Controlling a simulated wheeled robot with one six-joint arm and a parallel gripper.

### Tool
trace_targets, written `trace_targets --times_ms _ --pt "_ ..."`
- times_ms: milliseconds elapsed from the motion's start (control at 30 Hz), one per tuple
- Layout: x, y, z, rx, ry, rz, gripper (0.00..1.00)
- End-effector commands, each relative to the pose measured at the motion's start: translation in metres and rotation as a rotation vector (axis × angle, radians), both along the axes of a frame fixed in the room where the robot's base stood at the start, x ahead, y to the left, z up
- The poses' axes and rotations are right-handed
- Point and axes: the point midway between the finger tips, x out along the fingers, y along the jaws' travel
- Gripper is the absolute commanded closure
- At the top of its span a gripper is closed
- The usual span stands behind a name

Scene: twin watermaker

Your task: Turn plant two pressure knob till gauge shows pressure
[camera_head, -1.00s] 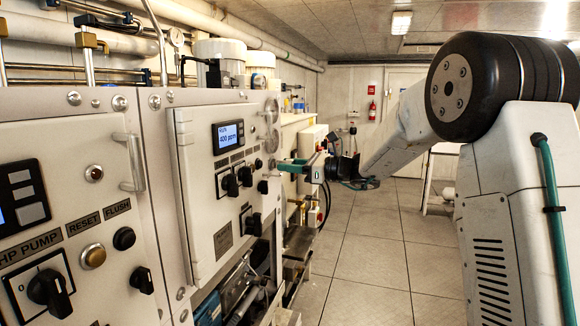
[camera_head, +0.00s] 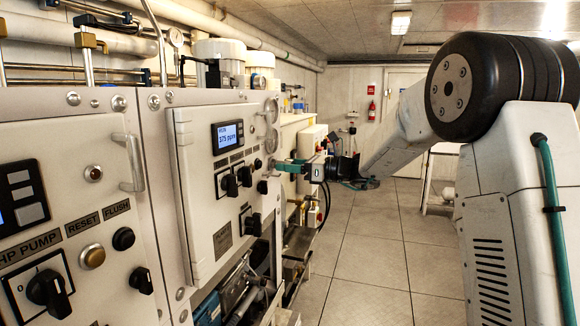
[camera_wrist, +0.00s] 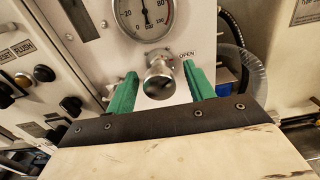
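The pressure knob (camera_wrist: 160,80) is a round metal knob below the gauge, with the word OPEN to its right. My gripper (camera_wrist: 159,72) has its two green fingers on either side of the knob, with a narrow gap showing on both sides. The gauge (camera_wrist: 145,14) is white with a dark needle and a red arc; its top is cut off, so I cannot read it surely. In the head view my gripper (camera_head: 287,167) reaches the right edge of the far panel, and the knob is too small to make out there.
The far panel door (camera_head: 200,230) carries a display (camera_head: 228,137) reading 375 ppm and several black knobs. The near panel (camera_head: 70,180) has HP PUMP, RESET and FLUSH controls. A clear hose (camera_wrist: 245,70) lies right of the gauge plate. The tiled floor (camera_head: 370,255) is open.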

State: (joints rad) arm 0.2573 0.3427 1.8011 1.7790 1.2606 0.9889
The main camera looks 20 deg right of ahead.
Motion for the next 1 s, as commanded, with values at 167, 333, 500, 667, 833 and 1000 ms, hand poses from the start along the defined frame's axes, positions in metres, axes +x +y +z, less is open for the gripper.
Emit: trace_targets --times_ms 167,333,500,667,833,1000 --pt "-0.001 0.000 0.000 0.000 0.000 0.001 0.47" --pt "-0.010 -0.015 0.000 -0.001 -0.001 -0.002 0.47" --pt "-0.028 -0.040 0.000 0.000 0.000 -0.003 0.47" --pt "-0.041 -0.057 0.000 0.000 -0.001 -0.002 0.47" --pt "-0.046 -0.063 0.000 0.000 0.000 -0.001 0.47" --pt "-0.046 -0.064 0.000 0.000 0.000 0.000 0.47"
